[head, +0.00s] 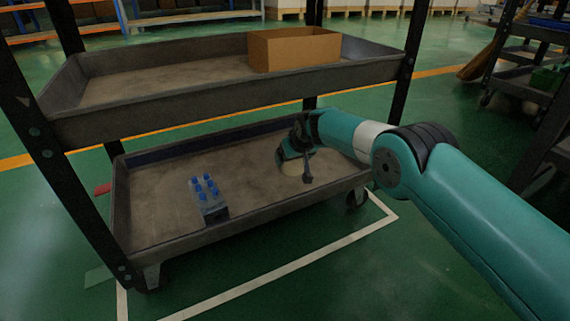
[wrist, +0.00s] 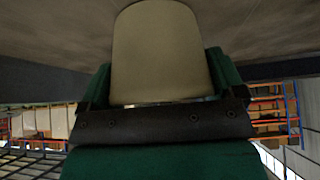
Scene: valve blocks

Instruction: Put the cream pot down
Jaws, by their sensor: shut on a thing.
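The cream pot (head: 293,168) is at the right end of the cart's lower tray (head: 152,215), low over its floor. I cannot tell whether its base touches the tray. My gripper (head: 296,156) is shut on the pot, reaching in from the right between the two trays. In the wrist view the pot (wrist: 160,50) sits between the two green fingers of my gripper (wrist: 160,62). Part of the pot is hidden behind my gripper in the head view.
A grey valve block with blue knobs (head: 208,198) stands on the lower tray, left of the pot. The upper tray (head: 160,82) overhangs and bears an open cardboard box (head: 295,50). Black posts stand at the cart's corners. The tray floor between block and pot is clear.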

